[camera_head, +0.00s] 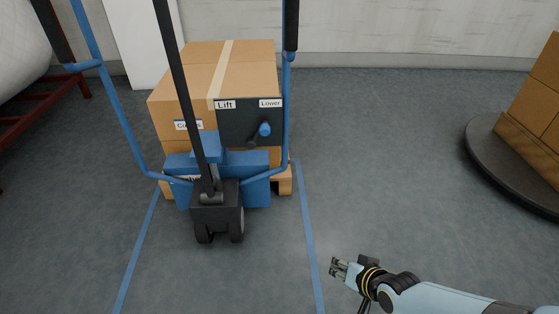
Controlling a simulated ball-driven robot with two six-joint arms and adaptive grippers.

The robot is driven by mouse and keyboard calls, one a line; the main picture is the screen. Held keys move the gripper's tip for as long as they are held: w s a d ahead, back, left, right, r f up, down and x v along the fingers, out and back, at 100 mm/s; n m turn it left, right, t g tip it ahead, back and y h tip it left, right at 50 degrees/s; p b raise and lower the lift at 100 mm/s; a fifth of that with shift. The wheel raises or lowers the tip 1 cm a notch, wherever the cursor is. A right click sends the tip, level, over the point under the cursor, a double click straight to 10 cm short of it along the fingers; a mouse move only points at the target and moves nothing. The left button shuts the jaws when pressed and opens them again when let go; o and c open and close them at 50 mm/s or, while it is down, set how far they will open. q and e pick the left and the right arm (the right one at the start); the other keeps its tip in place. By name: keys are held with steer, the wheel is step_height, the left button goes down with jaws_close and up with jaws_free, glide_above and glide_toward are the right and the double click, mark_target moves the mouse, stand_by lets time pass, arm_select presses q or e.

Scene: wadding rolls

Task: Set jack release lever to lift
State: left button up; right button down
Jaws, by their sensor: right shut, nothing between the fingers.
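The jack release lever (258,135) is a short dark arm with a blue knob (264,129). It sits on a dark panel (240,115) labelled Lift at its upper left and Lower at its upper right. The knob points up and to the right, toward the Lower side. The panel is on the blue pallet jack (215,180), whose black handle bar rises in front of the boxes. My right gripper (337,268) is shut and empty, low over the floor, right of the jack and well apart from the lever. My left gripper is not in view.
Cardboard boxes (180,95) stand on a wooden pallet (285,185) behind the jack. Blue tape lines (309,235) mark the floor. A round dark platform (480,140) with boxes stands at right. A red rack (45,112) stands at left. The floor between jack and platform is clear.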

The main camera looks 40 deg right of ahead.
steer(key=w+d+m+t+b, duration=0.2)
steer(key=w+m+b, duration=0.1)
steer(key=w, duration=0.5)
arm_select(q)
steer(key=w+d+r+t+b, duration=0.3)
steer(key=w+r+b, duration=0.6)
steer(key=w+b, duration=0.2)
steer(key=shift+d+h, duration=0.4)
arm_select(e)
steer(key=w+d+r+m+t+h, duration=0.2)
steer(key=w+r+m+t, duration=0.1)
steer(key=w+r+m, duration=0.3)
steer(key=w+d+r+m+t+h, duration=0.2)
steer(key=w+r+m+t, duration=0.2)
steer(key=w+r+m, duration=0.3)
steer(key=shift+w+r+h, duration=0.3)
steer(key=shift+w+r, duration=0.2)
steer(key=shift+w, duration=0.45)
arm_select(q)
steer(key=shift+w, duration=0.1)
arm_select(e)
steer(key=shift+w+d, duration=0.1)
steer(key=shift+d, duration=0.05)
